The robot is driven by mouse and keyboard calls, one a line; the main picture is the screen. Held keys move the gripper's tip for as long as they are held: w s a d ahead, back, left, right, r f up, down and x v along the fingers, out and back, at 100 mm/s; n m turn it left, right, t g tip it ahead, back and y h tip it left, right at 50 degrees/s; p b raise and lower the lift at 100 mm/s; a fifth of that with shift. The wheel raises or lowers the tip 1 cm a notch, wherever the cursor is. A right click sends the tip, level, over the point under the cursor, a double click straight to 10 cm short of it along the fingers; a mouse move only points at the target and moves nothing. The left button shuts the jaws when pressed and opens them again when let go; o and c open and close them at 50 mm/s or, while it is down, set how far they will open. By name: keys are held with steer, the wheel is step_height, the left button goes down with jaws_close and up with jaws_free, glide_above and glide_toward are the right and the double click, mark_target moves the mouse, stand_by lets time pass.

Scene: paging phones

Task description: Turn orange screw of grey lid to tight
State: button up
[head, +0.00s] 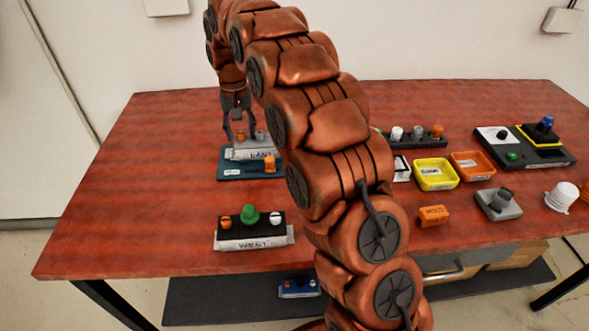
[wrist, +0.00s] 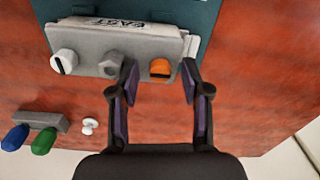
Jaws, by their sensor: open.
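The grey lid (wrist: 150,38) carries a label reading EAST and lies on a dark teal base (wrist: 190,8). Its front shows a white slotted screw (wrist: 64,62), a grey knob (wrist: 111,65) and the orange screw (wrist: 160,69) on the right. The orange screw has a dark slot. My gripper (wrist: 159,70) is open, one fingertip on each side of the orange screw, with a visible gap on both sides. In the head view my gripper (head: 239,128) points down at the grey lid (head: 252,152), and the orange screw (head: 241,135) is small there.
An orange knob (head: 270,163) stands on the teal base. A black panel (head: 250,232) with orange, green and white knobs lies nearer the front. Yellow (head: 435,175) and orange (head: 473,166) trays sit right of my arm. The table's left side is clear.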

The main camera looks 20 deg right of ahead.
mark_target(241, 134)
steer(key=n+p, duration=0.1)
steer(key=n, duration=0.2)
steer(key=shift+r+n, duration=0.1)
steer(key=shift+n, duration=0.2)
steer(key=n+p, duration=0.2)
steer(key=n, duration=0.1)
steer(key=n+p, duration=0.2)
steer(key=n, duration=0.2)
steer(key=shift+a+r, duration=0.1)
steer(key=n+p, duration=0.2)
steer(key=shift+n, duration=0.4)
steer(key=shift+w+r, duration=0.1)
steer(key=shift+r, duration=0.2)
step_height(241, 134, up, 7)
steer(key=shift+f+b, duration=0.2)
steer(key=shift+b, duration=0.7)
steer(key=shift+s+r, duration=0.2)
steer(key=s+d+r+m+g, duration=0.1)
steer(key=s+m, duration=0.6)
steer(key=s, duration=2.2)
steer(key=shift+s+d+r+p, duration=0.15)
steer(key=shift+d+r+p, duration=0.25)
steer(key=shift+d, duration=0.75)
steer(key=shift+r, duration=0.1)
